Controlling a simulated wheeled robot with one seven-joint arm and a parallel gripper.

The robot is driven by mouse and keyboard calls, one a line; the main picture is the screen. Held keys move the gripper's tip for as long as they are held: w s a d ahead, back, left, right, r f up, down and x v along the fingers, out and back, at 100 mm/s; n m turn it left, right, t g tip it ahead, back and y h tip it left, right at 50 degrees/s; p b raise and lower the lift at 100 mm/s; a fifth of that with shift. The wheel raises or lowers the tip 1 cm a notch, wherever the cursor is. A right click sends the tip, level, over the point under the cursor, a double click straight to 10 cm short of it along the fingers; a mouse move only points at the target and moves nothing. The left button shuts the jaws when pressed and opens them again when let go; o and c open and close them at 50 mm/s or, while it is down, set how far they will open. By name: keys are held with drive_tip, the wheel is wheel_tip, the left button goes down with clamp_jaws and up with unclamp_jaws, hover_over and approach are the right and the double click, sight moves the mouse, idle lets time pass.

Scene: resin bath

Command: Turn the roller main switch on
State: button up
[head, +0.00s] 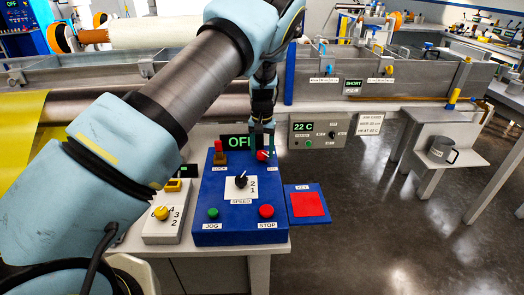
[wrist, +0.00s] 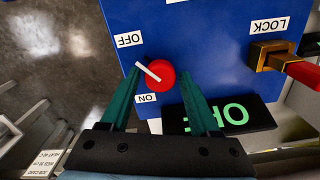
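The main switch is a red round knob (wrist: 160,76) with a white pointer, on a blue control box (wrist: 215,45). In the wrist view its pointer is at the upper left, between the OFF label (wrist: 128,40) and the ON label (wrist: 147,98), nearer OFF. The knob also shows in the head view (head: 263,155). The display (head: 236,142) reads OFF. My gripper (wrist: 160,73) is open, one finger on each side of the knob. A small gap shows beside the knob; contact cannot be told. In the head view my gripper (head: 262,130) is over the box's back right.
A brass and red LOCK (wrist: 272,58) is beside the knob. A black SPEED dial (head: 240,181), green JOG button (head: 213,213) and red STOP button (head: 266,211) share the box. A KEY pad (head: 308,204) lies right. The metal bath (head: 420,75) stands behind.

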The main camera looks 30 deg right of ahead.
clamp_jaws()
idle(0.5)
drive_tip(key=n+b, duration=0.1)
drive_tip(key=n, duration=0.3)
drive_tip(key=shift+n, duration=0.3)
drive_tip(key=n, duration=0.4)
drive_tip(key=shift+n, duration=0.3)
drive_tip(key=n, duration=0.4)
drive_tip(key=shift+n, duration=0.3)
drive_tip(key=shift+a+n, duration=0.1)
drive_tip(key=shift+n, duration=2)
